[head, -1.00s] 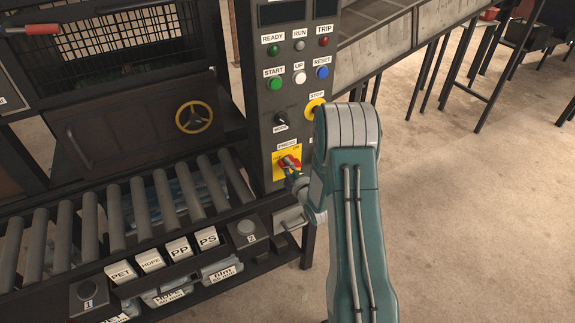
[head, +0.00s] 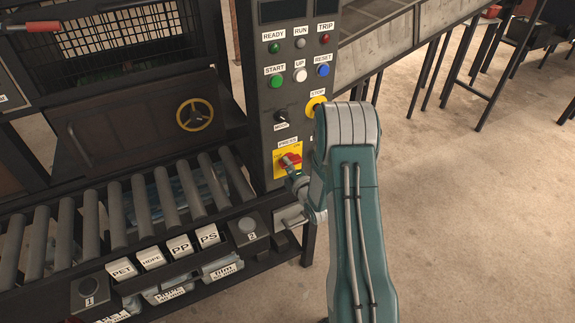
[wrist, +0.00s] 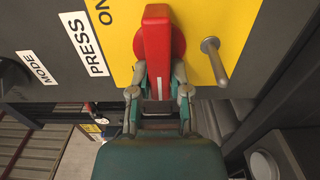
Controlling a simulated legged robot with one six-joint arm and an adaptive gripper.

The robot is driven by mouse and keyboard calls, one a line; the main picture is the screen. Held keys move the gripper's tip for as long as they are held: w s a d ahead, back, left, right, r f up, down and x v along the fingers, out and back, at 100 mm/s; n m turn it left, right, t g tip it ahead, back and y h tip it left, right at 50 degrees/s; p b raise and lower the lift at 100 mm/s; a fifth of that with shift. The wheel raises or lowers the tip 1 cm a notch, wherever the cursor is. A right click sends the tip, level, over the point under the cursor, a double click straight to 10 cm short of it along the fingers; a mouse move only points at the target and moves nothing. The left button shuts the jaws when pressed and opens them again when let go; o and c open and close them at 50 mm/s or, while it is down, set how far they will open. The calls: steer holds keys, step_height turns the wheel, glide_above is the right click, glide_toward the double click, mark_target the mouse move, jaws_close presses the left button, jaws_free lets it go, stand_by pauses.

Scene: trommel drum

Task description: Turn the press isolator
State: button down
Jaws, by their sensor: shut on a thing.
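The press isolator is a red rotary handle (head: 290,161) on a yellow plate (head: 280,152), low on the dark control post under the PRESS label. It also shows in the wrist view (wrist: 157,45), where the handle stands out from its yellow plate (wrist: 197,28) with a white line on its lower part. My gripper (head: 292,175) reaches the handle from below right. In the wrist view my gripper's fingers (wrist: 158,90) sit on both sides of the handle's lower part, shut on it. The handle's base is partly hidden.
A metal peg (wrist: 215,60) stands out just right of the handle. Above are the mode knob (head: 281,116), the yellow stop surround (head: 316,105) and several buttons. A roller conveyor (head: 118,215) lies left and below. Open floor (head: 470,220) is at right.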

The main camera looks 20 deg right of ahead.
steer(key=shift+a+f, duration=0.15)
steer(key=shift+f, duration=0.1)
steer(key=c, duration=0.6)
jaws_free()
steer(key=shift+r, duration=0.1)
steer(key=s, duration=1.2)
steer(key=shift+d, duration=0.2)
steer(key=shift+w, duration=0.15)
